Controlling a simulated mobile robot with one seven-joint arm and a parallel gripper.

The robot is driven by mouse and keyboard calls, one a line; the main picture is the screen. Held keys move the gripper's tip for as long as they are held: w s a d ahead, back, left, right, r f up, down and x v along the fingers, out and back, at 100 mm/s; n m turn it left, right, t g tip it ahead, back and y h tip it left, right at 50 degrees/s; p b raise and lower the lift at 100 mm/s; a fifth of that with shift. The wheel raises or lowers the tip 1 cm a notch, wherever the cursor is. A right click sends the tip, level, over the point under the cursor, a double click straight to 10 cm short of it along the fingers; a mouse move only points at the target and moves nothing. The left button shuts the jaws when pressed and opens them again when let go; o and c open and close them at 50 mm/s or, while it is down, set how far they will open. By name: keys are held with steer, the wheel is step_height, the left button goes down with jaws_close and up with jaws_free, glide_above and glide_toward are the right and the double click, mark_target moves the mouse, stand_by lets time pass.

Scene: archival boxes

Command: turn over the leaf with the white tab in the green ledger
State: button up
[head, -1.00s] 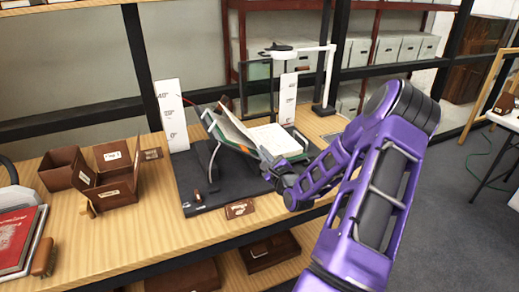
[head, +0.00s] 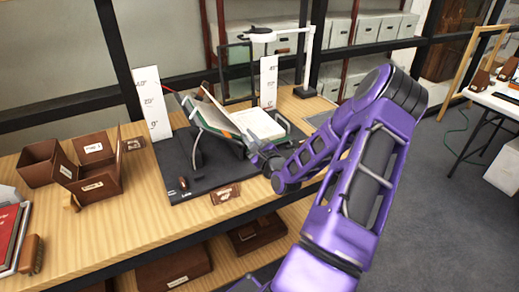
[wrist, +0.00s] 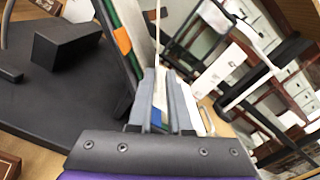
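The green ledger (head: 258,124) lies open on a dark cradle. Its left side is tilted up and its right-hand white pages lie flatter. In the wrist view its green cover edge (wrist: 126,62) stands steeply, with an orange tab (wrist: 122,41) on it. I cannot make out the white tab in either view. My gripper (head: 256,152) is at the ledger's front right edge. In the wrist view its grey fingers (wrist: 164,98) stand close together, with a narrow strip of white and blue showing between them. I cannot tell whether they hold a leaf.
A dark mat (head: 205,182) lies under the cradle. Two white marked boards (head: 152,103) and a white lamp (head: 306,50) stand around it. Brown boxes (head: 95,180) and a red book (head: 8,236) are at left. A brown label block (head: 225,193) sits at the mat's front edge.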

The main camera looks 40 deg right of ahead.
steer(key=v, duration=1.6)
steer(key=shift+s+a, duration=0.2)
steer(key=shift+s, duration=0.15)
